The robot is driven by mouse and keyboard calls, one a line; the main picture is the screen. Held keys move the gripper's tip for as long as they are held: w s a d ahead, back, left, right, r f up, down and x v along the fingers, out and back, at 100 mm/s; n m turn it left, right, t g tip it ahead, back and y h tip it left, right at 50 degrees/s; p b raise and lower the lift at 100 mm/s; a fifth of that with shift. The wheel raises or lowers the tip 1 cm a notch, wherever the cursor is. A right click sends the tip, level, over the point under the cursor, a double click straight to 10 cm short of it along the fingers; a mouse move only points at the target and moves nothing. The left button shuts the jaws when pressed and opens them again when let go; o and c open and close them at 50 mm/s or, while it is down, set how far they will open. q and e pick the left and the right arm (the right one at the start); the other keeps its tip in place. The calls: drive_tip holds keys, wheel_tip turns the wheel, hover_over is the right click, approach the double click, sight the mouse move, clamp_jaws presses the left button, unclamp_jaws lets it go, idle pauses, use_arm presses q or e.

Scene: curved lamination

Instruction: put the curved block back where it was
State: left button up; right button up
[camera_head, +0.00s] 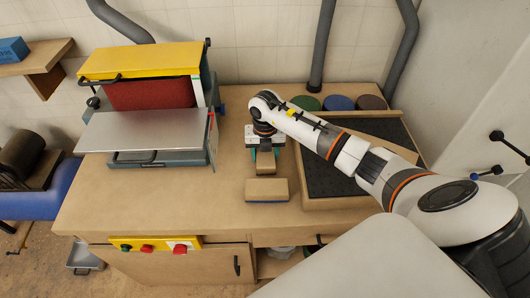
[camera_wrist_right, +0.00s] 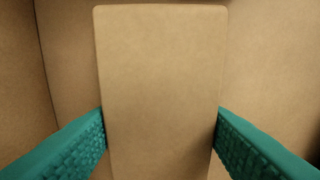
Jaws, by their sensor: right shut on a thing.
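My right gripper (camera_head: 264,156) reaches down over the middle of the workbench, its teal fingers shut on a tan wooden piece, which I take to be the curved block (camera_head: 265,163). In the right wrist view the block's plain tan face (camera_wrist_right: 160,80) fills the middle, between the two teal fingers (camera_wrist_right: 160,140). Its curve does not show from there. A wider tan block with a dark lower edge (camera_head: 267,189) sits just in front of the gripper; I cannot tell whether it touches the held piece. My left gripper is not in view.
A yellow-topped machine with a red belt and metal table (camera_head: 148,132) stands on the left of the workbench (camera_head: 120,205). A dark mat in a wooden frame (camera_head: 325,178) lies on the right, partly under my arm. Coloured discs (camera_head: 340,103) lie behind it. The bench's front left is clear.

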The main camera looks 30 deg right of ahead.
drive_tip(key=shift+f, duration=0.1)
drive_tip(key=o, duration=0.5)
drive_tip(key=shift+f, duration=0.1)
drive_tip(key=o, duration=0.4)
drive_tip(key=shift+o, duration=0.2)
drive_tip(key=shift+r, duration=0.4)
wheel_tip(320, 180, up, 12)
drive_tip(key=shift+f+b, duration=0.15)
drive_tip(key=shift+b, duration=0.25)
